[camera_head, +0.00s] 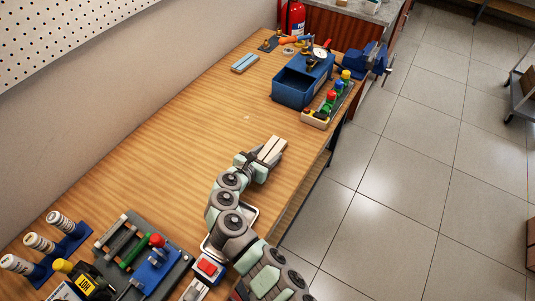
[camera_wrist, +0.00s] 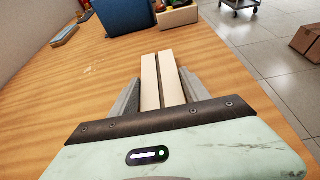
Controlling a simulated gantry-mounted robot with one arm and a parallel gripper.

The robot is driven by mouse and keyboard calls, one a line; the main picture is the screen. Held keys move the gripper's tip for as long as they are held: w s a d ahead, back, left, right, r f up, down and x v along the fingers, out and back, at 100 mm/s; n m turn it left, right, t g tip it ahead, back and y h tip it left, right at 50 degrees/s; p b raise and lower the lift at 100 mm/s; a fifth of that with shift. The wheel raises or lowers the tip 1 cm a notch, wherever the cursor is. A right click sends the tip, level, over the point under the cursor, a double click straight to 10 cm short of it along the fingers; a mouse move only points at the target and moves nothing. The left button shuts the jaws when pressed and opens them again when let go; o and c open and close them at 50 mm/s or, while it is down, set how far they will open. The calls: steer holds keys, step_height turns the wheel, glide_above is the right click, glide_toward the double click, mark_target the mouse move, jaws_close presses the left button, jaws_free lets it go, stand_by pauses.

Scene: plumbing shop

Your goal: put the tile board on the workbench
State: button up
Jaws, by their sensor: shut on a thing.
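My gripper (camera_head: 259,158) is over the right part of the wooden workbench (camera_head: 190,130), near its edge. It is shut on a cream board with a dark lengthwise line, which looks like the tile board (camera_head: 271,147). In the wrist view, the tile board (camera_wrist: 150,84) lies between the two grey fingers of my gripper (camera_wrist: 158,92) and points away toward the blue box. I cannot tell whether its underside touches the workbench (camera_wrist: 70,90). The gripper hides its near end.
A blue toolbox (camera_head: 292,90) and a rack with coloured caps (camera_head: 318,117) stand ahead. A pale blue two-strip piece (camera_head: 244,62) lies near the wall. Tools and a grey tray (camera_head: 180,270) fill the near end. The bench middle is clear.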

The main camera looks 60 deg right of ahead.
steer(key=shift+f, duration=0.1)
steer(key=o, duration=1.6)
steer(key=shift+w+a+r, duration=0.1)
steer(key=shift+a+r, duration=0.15)
steer(key=shift+r, duration=0.1)
steer(key=p+v, duration=0.1)
steer(key=v, duration=0.9)
steer(key=shift+a+r, duration=0.1)
steer(key=shift+a, duration=0.25)
steer(key=shift+a+r, duration=0.1)
steer(key=shift+a, duration=0.2)
